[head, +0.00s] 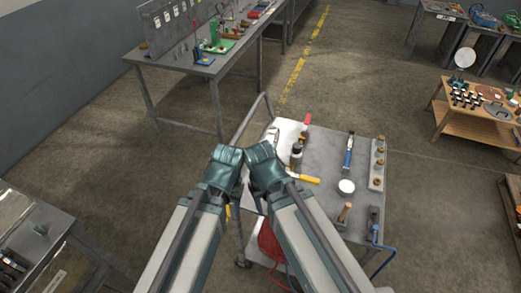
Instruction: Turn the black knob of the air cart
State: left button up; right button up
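The air cart (325,141) is a grey metal cart in front of me, to the right of my grippers. Small dark items stand near its left side, among them a black-topped piece (297,150); I cannot tell whether it is the black knob. My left gripper (228,154) and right gripper (260,155) are close together at the cart's left edge. Their fingers are hidden or too small to read, so I cannot tell their opening. My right arm hides the cart's near left part.
On the cart lie a yellow-handled tool (303,178), a blue tool (348,152), a white round piece (346,186) and brass fittings (379,152). A red hose (268,241) hangs below. A long workbench (185,62) stands behind left. Open floor lies between.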

aim_at(297, 148)
jog(key=k+l+u, duration=0.2)
jog(key=l, duration=0.2)
jog(key=k+l+u, duration=0.1)
jog(key=l+u, duration=0.15)
jog(key=l, duration=0.2)
jog(key=k+l+u, duration=0.2)
jog(key=k+l, duration=0.2)
jog(key=l, duration=0.15)
jog(key=k+l, duration=0.15)
jog(key=l, duration=0.2)
jog(key=k+l, duration=0.2)
jog(key=l+u, duration=0.05)
jog(key=l, duration=0.1)
